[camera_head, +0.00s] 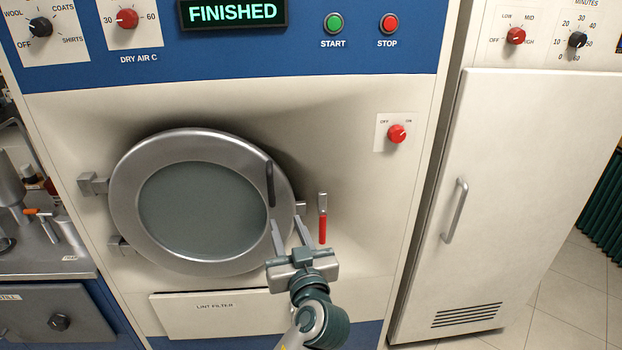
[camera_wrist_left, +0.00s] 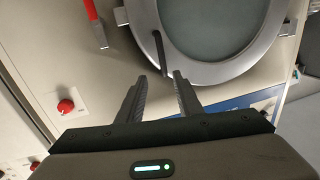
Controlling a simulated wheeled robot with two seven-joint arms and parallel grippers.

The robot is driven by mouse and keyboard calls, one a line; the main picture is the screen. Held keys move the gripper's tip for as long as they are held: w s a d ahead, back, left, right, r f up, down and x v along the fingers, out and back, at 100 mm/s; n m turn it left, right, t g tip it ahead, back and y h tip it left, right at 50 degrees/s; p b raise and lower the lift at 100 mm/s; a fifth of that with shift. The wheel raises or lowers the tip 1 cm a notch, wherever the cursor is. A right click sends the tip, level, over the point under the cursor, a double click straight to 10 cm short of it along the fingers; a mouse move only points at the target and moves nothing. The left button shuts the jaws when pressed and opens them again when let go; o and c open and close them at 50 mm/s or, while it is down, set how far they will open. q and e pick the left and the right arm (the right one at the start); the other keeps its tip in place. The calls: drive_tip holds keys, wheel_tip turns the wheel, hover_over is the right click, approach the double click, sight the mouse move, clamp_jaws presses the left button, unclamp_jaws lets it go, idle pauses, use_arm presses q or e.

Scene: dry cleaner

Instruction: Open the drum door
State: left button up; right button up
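The round drum door (camera_head: 128,222) has a grey metal rim and a dull glass pane; it sits flush on the cream machine front. A dark bar handle (camera_head: 270,184) is on the rim's right side. Right of the door is a lever with a red grip (camera_head: 322,228), hanging downward. My left gripper (camera_head: 288,222) is open and empty, just below the handle. In the left wrist view the handle (camera_wrist_left: 159,50) lines up with the gap between the open fingers (camera_wrist_left: 162,76); I cannot tell the depth between them. My right gripper is out of view.
Hinge blocks (camera_head: 95,184) are on the door's left. A lint filter panel (camera_head: 215,314) is below. A red knob (camera_head: 397,134) is at the right. The display (camera_head: 233,12) reads FINISHED. A white cabinet (camera_head: 520,170) stands to the right, with bare floor beside it.

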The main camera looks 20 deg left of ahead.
use_arm(q)
drive_tip(key=shift+s+r+n, duration=0.3)
drive_tip(key=shift+r, duration=0.45)
drive_tip(key=shift+w, duration=0.1)
drive_tip(key=p, duration=0.8)
approach(271, 183)
drive_tip(key=x, duration=0.9)
drive_tip(key=shift+w+a+r, duration=0.1)
drive_tip(key=shift+w+a, duration=0.15)
drive_tip(key=shift+a, duration=0.05)
drive_tip(key=shift+w+a, duration=0.35)
clamp_jaws()
